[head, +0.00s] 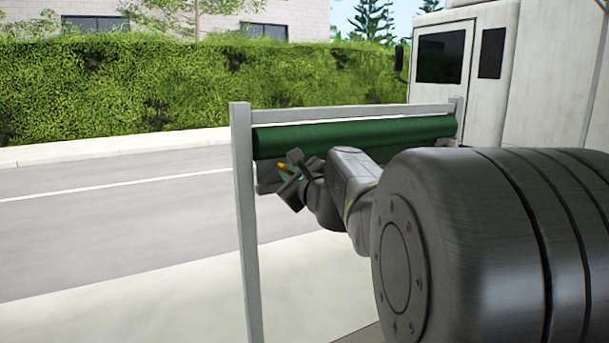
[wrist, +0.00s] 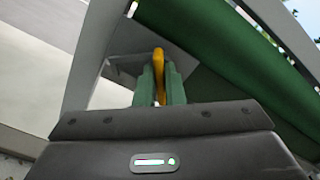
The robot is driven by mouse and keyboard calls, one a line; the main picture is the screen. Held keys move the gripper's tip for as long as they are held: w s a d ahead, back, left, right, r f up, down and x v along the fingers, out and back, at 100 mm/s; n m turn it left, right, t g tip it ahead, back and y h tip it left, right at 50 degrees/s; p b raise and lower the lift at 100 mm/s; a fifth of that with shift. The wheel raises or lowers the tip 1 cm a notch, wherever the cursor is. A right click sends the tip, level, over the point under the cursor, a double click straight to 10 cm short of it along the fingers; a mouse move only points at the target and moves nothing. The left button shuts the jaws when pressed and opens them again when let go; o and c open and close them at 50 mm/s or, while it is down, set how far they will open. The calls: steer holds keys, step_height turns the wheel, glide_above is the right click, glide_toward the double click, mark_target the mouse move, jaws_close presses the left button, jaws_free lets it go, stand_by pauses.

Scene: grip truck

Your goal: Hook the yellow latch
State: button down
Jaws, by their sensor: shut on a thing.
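The yellow latch (wrist: 159,66) shows in the wrist view as a narrow upright piece between the two green fingers of my gripper (wrist: 160,84). The fingers are shut on it, and its upper end sticks out beyond the fingertips. In the head view my gripper (head: 287,172) is beside the left end of the green roll, close to the grey post. A small orange-yellow bit of the latch (head: 282,167) shows there. The lower part of the latch is hidden by the fingers. I cannot tell whether the latch is hooked on anything.
A green rolled cover (head: 350,134) hangs under the top rail of a grey frame with a post (head: 245,220) at left. A grey bracket plate (wrist: 122,68) is just beyond the fingers. A white truck cab (head: 455,55) stands behind at right. Road and pavement lie open at left.

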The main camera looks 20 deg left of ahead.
steer(key=n+b, duration=0.5)
steer(key=n, duration=0.2)
steer(key=n+b, duration=0.3)
steer(key=shift+s+f+b, duration=0.1)
steer(key=shift+f+b, duration=0.15)
steer(key=shift+b, duration=0.1)
steer(key=shift+n, duration=0.5)
steer(key=c, duration=1.5)
jaws_free()
